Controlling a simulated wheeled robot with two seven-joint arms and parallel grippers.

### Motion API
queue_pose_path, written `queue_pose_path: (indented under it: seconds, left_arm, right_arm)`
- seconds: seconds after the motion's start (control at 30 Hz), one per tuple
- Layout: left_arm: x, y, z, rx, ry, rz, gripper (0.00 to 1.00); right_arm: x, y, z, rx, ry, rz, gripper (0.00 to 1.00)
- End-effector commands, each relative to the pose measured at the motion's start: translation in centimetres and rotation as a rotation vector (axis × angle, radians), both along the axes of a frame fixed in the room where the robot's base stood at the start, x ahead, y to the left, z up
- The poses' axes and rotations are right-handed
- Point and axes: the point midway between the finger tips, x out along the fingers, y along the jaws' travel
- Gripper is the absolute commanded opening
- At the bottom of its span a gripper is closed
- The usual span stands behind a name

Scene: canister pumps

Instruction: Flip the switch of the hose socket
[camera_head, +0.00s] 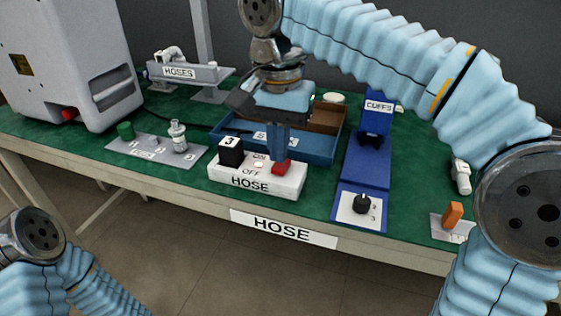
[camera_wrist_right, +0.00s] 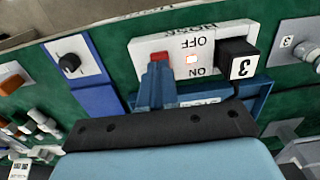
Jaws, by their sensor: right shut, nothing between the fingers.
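The hose socket (camera_head: 256,186) is a white box marked HOSE, lying near the table's front edge; it also shows in the right wrist view (camera_wrist_right: 145,46). Its red switch (camera_head: 281,169) is at the right end, and in the right wrist view (camera_wrist_right: 159,57) it is partly hidden behind my fingertips. A small light (camera_wrist_right: 191,60) between ON and OFF glows orange-white. A black plug marked 3 (camera_head: 231,151) stands in the left end. My right gripper (camera_head: 279,157) is shut and empty, pointing down at the switch; I cannot tell whether it touches. My left gripper is out of view.
A blue tray (camera_head: 314,158) lies behind the socket. A blue CUFFS stand with a black knob (camera_head: 361,203) is to the right. A grey plate (camera_head: 140,146) with fittings and a large grey machine (camera_head: 70,55) are left. An orange lever (camera_head: 453,214) is far right.

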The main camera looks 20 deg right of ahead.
Motion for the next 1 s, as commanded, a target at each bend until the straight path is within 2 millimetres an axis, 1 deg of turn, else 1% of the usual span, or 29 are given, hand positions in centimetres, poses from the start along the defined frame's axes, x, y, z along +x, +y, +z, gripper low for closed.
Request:
queue_pose_path:
  seconds: [0.47, 1.0]
  left_arm:
    - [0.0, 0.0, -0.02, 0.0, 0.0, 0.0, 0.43]
    - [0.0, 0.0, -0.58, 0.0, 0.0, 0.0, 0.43]
  right_arm:
    - [0.0, 0.0, -0.03, 0.0, 0.0, 0.0, 0.0]
    - [0.0, 0.0, -0.8, 0.0, 0.0, 0.0, 0.0]
